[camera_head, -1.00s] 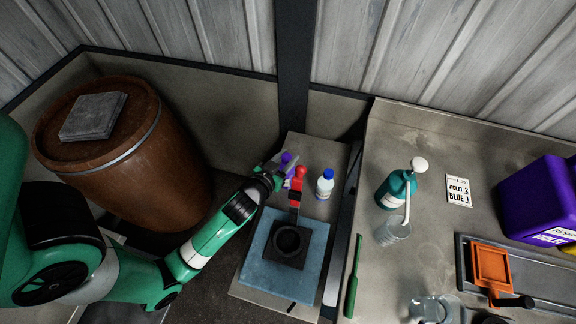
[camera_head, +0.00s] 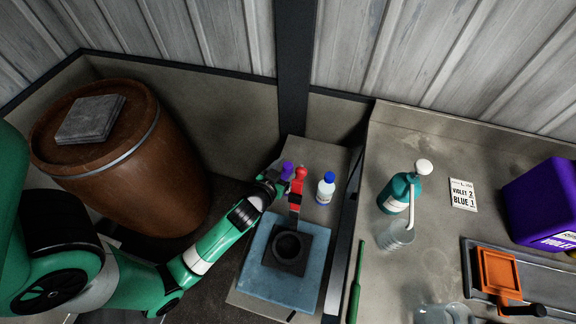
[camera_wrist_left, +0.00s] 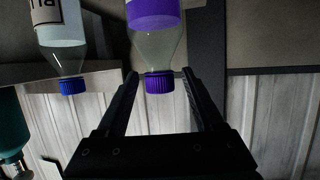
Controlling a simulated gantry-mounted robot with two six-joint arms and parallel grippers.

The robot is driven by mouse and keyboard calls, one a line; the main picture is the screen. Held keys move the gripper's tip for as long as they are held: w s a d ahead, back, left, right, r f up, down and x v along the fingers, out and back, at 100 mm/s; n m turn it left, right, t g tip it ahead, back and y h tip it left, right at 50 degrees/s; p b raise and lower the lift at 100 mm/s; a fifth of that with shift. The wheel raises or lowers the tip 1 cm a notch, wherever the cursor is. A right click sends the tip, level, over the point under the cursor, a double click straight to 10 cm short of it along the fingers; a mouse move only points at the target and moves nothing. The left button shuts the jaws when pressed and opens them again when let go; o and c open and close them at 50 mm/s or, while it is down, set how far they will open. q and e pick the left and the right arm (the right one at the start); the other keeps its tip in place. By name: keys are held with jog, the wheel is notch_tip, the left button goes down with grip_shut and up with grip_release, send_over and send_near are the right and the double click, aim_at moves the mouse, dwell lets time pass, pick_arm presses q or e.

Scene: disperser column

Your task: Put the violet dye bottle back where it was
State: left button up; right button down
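The violet dye bottle shows its violet top (camera_head: 287,170) in the head view, on the narrow bench left of the red-topped part; my gripper partly hides it. In the left wrist view, where the scene appears inverted, its violet cap (camera_wrist_left: 159,83) and clear shoulder lie between the fingertips, with a violet band on the body. My left gripper (camera_head: 277,174) is open around the cap, with a visible gap on each side in the left wrist view (camera_wrist_left: 160,75). Whether the bottle's base touches the bench is hidden. My right gripper is not in view.
A blue-capped bottle (camera_head: 326,187) stands close by on the right. The red-topped part (camera_head: 299,180) rises just beside the violet bottle, behind a black block (camera_head: 287,247) on a blue pad (camera_head: 262,283). A brown drum (camera_head: 150,170) stands left. A teal pump bottle (camera_head: 398,192) is right.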

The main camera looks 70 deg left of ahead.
pick_arm(q)
jog(key=shift+r, duration=0.15)
jog(key=shift+s+d+r, duration=0.1)
jog(key=shift+s+d, duration=0.05)
jog(key=p+v, duration=0.1)
jog(key=v, duration=1)
jog(key=shift+s, duration=0.25)
jog(key=shift+d+r, duration=0.1)
jog(key=shift+d, duration=0.05)
